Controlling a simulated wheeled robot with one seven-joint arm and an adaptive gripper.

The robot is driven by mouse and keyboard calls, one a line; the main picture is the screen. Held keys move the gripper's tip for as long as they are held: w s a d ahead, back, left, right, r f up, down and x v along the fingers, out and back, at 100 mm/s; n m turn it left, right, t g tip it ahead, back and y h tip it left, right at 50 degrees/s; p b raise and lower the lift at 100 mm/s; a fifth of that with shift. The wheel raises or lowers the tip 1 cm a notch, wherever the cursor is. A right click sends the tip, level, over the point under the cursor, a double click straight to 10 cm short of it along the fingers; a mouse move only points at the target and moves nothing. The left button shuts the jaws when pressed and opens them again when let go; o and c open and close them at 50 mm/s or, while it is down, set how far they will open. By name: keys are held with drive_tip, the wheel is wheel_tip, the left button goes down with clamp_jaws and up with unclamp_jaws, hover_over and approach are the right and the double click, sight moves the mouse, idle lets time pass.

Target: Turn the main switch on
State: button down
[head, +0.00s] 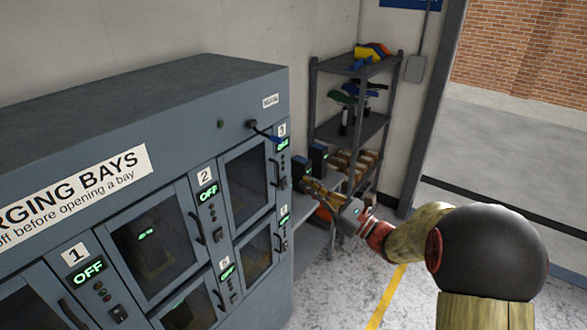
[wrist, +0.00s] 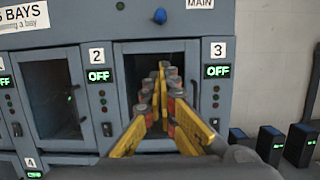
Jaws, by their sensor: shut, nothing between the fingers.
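The main switch (head: 264,131) is a dark lever with a blue end on the upper right of the grey charging cabinet, below and left of a small white label (head: 270,100). In the head view it sticks out from the panel, sloping down to the right. In the wrist view a round dark-blue knob (wrist: 160,16), seemingly its end, is left of the MAIN label (wrist: 199,3). My gripper (head: 309,184) is shut and empty, in front of the cabinet's right side and below the switch. Its yellow fingers (wrist: 163,78) point at the bay 3 door, apart from the switch.
Bays show green OFF displays, such as bay 2's (wrist: 99,75) and bay 3's (wrist: 217,71). A dark shelf rack (head: 350,125) holds coloured items behind my gripper. Dark boxes with green lights (wrist: 271,143) stand right of the cabinet. Open floor (head: 335,290) lies in front.

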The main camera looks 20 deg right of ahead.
drive_tip(key=w+a+r, duration=0.5)
drive_tip(key=w+r, duration=0.1)
drive_tip(key=w, duration=0.1)
drive_tip(key=shift+w+a+r, duration=0.15)
drive_tip(key=shift+w+a, duration=0.05)
idle(0.4)
drive_tip(key=shift+s+d+r+g+h+p, duration=0.1)
drive_tip(key=shift+s+r+g+h+p, duration=0.2)
drive_tip(key=shift+p, duration=0.7)
drive_tip(key=shift+r+p, duration=0.35)
drive_tip(key=shift+p, duration=0.25)
